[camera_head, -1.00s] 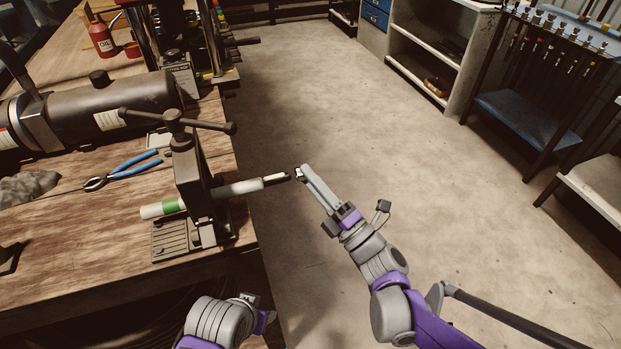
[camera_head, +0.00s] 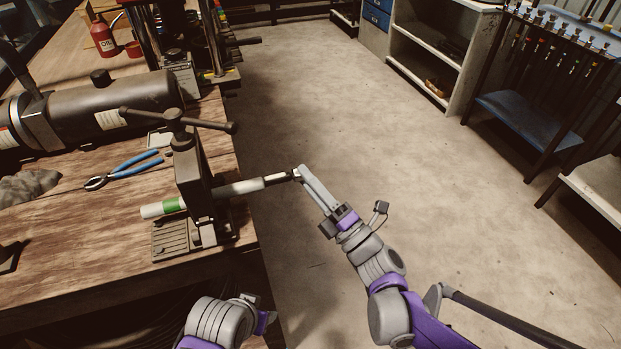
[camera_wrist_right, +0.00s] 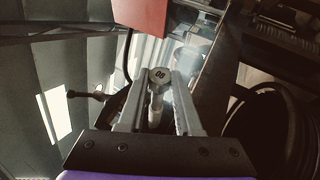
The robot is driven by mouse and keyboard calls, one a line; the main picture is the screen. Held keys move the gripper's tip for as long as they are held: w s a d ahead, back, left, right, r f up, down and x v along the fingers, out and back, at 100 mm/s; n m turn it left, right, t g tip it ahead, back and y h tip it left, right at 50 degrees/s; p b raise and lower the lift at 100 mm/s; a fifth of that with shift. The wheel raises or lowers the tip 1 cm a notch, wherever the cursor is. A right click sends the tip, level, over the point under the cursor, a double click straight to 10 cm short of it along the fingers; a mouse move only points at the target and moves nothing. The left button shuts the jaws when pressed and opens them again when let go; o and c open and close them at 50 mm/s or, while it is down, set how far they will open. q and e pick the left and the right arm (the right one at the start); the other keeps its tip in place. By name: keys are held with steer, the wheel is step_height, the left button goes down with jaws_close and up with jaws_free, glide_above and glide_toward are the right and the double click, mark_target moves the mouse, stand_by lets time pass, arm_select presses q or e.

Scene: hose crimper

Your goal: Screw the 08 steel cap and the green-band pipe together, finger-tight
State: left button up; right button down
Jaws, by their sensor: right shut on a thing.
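The green-band pipe (camera_head: 238,188) is held in the bench vise (camera_head: 190,170) and sticks out past the bench's right edge. Its green band (camera_head: 172,205) is left of the vise. Its free end has a white part and a dark tip (camera_head: 285,177). My right gripper (camera_head: 299,174) is shut on the 08 steel cap, at the pipe's free end. In the right wrist view the round cap face marked 08 (camera_wrist_right: 159,75) sits between the two fingers. Cap and pipe tip look in line and touching; thread engagement cannot be seen. My left gripper (camera_head: 252,300) is low near the bench front, its fingers unclear.
Blue-handled pliers (camera_head: 125,169) and a grey cloth (camera_head: 30,188) lie on the wooden bench (camera_head: 90,225). Open floor lies right of the bench, with a hose rack (camera_head: 530,115) and shelves (camera_head: 430,65) beyond.

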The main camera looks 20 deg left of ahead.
steer(key=shift+s+a, duration=0.25)
steer(key=shift+a, duration=0.1)
steer(key=c, duration=0.5)
jaws_free()
steer(key=b+v, duration=0.1)
steer(key=v, duration=0.9)
steer(key=shift+s+d+f, duration=0.15)
steer(key=shift+s+d, duration=0.05)
steer(key=shift+d, duration=0.15)
